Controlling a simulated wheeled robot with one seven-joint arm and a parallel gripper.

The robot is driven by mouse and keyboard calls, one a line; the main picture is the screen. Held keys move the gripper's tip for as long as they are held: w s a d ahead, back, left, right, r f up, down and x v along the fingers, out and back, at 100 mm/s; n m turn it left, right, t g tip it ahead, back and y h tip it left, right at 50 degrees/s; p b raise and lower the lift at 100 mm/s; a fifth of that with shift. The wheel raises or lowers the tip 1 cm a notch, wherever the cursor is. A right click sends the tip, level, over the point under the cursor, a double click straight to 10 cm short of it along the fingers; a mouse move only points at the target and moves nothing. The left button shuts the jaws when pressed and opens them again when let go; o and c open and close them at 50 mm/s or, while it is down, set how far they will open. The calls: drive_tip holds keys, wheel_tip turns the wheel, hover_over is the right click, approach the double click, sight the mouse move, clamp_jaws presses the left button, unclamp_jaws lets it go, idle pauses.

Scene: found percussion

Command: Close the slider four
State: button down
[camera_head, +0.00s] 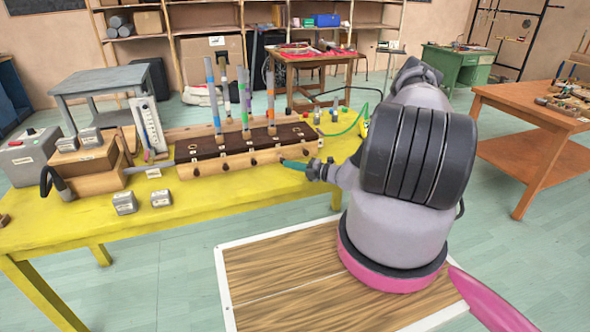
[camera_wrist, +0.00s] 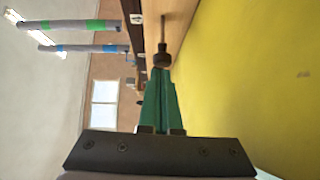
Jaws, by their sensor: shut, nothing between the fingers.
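The long wooden box (camera_head: 215,162) with a dark top stands on the yellow table, with several dark slider knobs along its front. In the wrist view a dark round knob (camera_wrist: 161,60) sits on a thin rod (camera_wrist: 163,28) sticking out of the wooden face, near a label reading 4 (camera_wrist: 137,18). My gripper (camera_head: 288,163) is at the right part of the box front. Its green fingers (camera_wrist: 160,80) are shut and empty, with the tips right at the knob. I cannot tell whether they touch it.
Upright tubes with coloured bands (camera_head: 243,100) rise from the box top. Grey blocks (camera_head: 125,203) and a wooden box with a black hose (camera_head: 90,170) are to the left. The yellow tabletop (camera_head: 230,197) is clear in front of the long box.

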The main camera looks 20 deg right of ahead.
drive_tip(key=shift+w, duration=0.1)
drive_tip(key=w, duration=0.3)
drive_tip(key=shift+a, duration=0.1)
drive_tip(key=shift+w+r, duration=0.1)
drive_tip(key=shift+w, duration=0.3)
